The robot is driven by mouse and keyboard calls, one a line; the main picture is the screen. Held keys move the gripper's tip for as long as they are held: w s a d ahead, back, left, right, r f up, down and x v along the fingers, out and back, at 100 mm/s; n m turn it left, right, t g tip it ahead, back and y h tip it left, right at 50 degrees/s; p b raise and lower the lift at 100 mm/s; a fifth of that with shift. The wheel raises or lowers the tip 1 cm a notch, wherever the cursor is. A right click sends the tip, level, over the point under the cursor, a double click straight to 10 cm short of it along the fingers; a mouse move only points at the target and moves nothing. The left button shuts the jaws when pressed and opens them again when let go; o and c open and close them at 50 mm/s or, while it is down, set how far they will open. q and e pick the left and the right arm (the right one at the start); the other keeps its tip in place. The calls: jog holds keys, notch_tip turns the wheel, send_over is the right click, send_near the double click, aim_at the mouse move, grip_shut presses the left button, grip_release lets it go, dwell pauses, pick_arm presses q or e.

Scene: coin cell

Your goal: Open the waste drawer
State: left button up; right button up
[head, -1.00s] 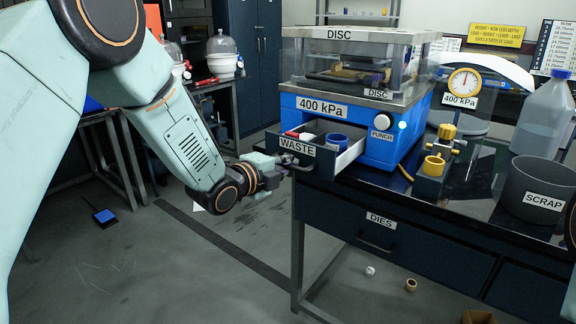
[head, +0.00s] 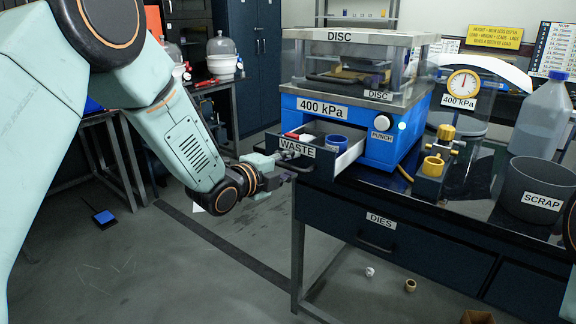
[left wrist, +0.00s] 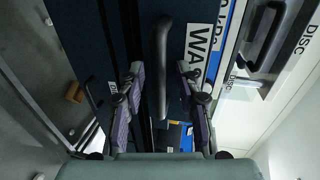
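The waste drawer (head: 322,166) sticks out of the front of the blue press (head: 372,144) and stands open, with a blue cup and a red and white item inside. Its dark front carries a WASTE label and a bar handle (head: 288,155). My left gripper (head: 284,167) is just in front of this handle. In the left wrist view my left gripper (left wrist: 160,68) is open, with one finger on each side of the dark handle (left wrist: 162,50) and gaps to both. My right gripper is not in view.
The press stands on a dark bench with a DIES drawer (head: 420,247) below. A valve block (head: 432,178), a gauge (head: 464,82), a grey SCRAP bin (head: 535,185) and a clear bottle (head: 542,120) stand to the right. Open floor lies left of the bench.

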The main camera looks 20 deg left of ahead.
pick_arm(q)
jog(key=v, duration=1.2)
jog(key=shift+d+f, duration=0.1)
dwell(0.5)
